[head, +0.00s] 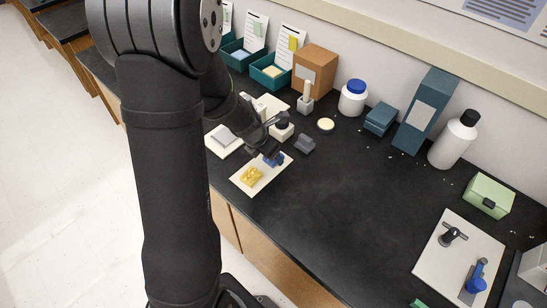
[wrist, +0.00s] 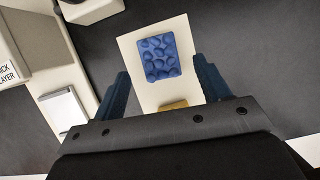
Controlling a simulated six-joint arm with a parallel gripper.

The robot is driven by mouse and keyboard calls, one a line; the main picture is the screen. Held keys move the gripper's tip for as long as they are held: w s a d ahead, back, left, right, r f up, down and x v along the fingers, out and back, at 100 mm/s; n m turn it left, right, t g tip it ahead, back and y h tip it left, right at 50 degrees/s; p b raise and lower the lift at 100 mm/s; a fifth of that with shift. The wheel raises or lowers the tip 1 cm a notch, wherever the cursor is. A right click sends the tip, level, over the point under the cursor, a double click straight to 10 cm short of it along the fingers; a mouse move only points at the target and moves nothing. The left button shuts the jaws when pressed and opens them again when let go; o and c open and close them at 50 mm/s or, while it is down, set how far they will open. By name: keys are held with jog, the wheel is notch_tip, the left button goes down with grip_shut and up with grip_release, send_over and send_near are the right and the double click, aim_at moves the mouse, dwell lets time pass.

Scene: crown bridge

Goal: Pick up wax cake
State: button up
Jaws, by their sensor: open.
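A yellow bumpy piece (head: 251,176) lies on a cream card (head: 240,187) near the bench's front edge. A blue bumpy block (wrist: 160,52) lies on the same card; in the head view (head: 274,160) it is partly hidden by my gripper. A pale round disc (head: 326,125) lies farther back. I cannot tell for certain which of these is the wax cake. My gripper (wrist: 161,68) is open and empty, its fingers either side of the card and above it, pointing towards the blue block. The yellow piece (wrist: 174,106) is partly hidden by my gripper's body.
A small grey block (head: 305,144) sits right of my gripper. A white pad (head: 224,141) lies to the left. A blue-capped jar (head: 353,98), a teal box (head: 425,112) and a white bottle (head: 453,142) stand along the wall. The bench's middle is clear.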

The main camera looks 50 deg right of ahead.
jog(key=shift+x, duration=1.35)
jog(key=c, duration=1.1)
jog(key=shift+r, duration=0.1)
